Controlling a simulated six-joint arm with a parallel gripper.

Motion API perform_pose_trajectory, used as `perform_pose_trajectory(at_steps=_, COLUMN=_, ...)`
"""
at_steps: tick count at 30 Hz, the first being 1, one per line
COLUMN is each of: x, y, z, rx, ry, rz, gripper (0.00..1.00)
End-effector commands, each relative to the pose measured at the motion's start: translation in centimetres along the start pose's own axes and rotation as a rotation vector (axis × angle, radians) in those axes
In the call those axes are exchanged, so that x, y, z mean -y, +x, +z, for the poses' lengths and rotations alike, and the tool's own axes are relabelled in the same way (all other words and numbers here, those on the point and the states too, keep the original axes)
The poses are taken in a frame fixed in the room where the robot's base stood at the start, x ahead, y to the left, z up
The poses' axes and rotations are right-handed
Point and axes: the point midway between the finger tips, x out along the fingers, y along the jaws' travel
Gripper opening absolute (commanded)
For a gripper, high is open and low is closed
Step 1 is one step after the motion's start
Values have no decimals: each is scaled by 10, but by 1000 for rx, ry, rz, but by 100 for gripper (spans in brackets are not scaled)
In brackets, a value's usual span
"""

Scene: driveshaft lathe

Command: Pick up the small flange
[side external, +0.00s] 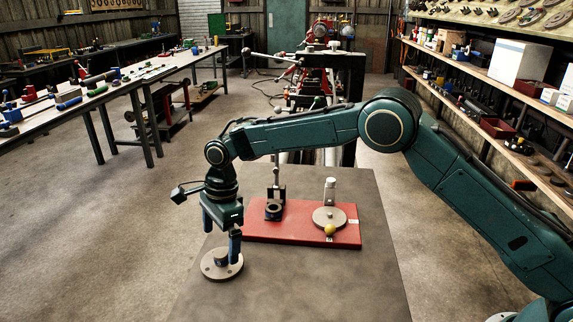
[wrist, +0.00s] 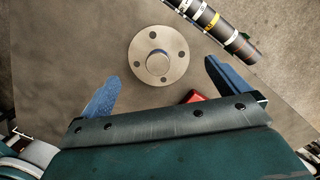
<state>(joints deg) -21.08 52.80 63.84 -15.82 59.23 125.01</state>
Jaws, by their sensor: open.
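The small flange (side external: 212,271) is a grey metal disc with a raised centre and bolt holes, lying flat on the dark table at its near left. In the wrist view the small flange (wrist: 143,67) lies flat with nothing on it, a little beyond the fingertips. My gripper (side external: 222,247) points down at the flange with its two blue fingers apart and nothing between them. In the side view one finger overlaps the flange's right side; I cannot tell whether they touch. The gripper also shows in the wrist view (wrist: 167,80), the flange lying roughly centred ahead of the fingers.
A red board (side external: 290,233) lies behind the gripper, bearing a larger round flange (side external: 322,220), a yellow knob (side external: 329,229) and a black fixture (side external: 273,209). A dark banded cylinder (wrist: 205,20) shows at the wrist view's upper right. The table (side external: 300,285) is clear to the flange's right.

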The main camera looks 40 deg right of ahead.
Motion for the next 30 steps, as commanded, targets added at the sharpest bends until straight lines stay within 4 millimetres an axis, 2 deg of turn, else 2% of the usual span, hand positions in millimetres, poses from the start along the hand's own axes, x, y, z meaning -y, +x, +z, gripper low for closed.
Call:
perform_pose_trajectory(at_steps=15, x=-4, y=48, z=-1, rx=-1, ry=0, rz=2, gripper=100)
perform_pose_trajectory(at_steps=30, x=-4, y=50, z=-1, rx=-1, ry=0, rz=1, gripper=100)
